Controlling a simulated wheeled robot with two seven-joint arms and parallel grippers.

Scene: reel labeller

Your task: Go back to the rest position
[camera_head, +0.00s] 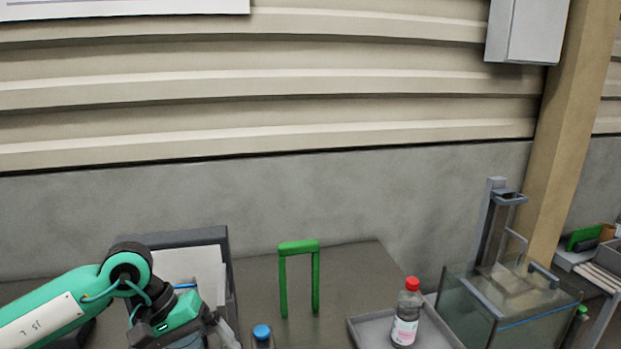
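My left arm comes in from the left, green with black joints. My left gripper (226,332) is at the bottom edge, in front of a grey-framed bin or panel with a pale inside (228,268). Its fingers are small and partly cut off, so I cannot tell whether they are open or shut, or whether they hold anything. My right arm and gripper are not in view.
A green upright handle frame (298,246) stands mid-table (355,272). A blue-capped bottle (262,334) is near the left gripper. A red-capped bottle (406,315) stands in a grey tray (365,330). A glass-walled machine (520,310) stands at right. The wall is behind.

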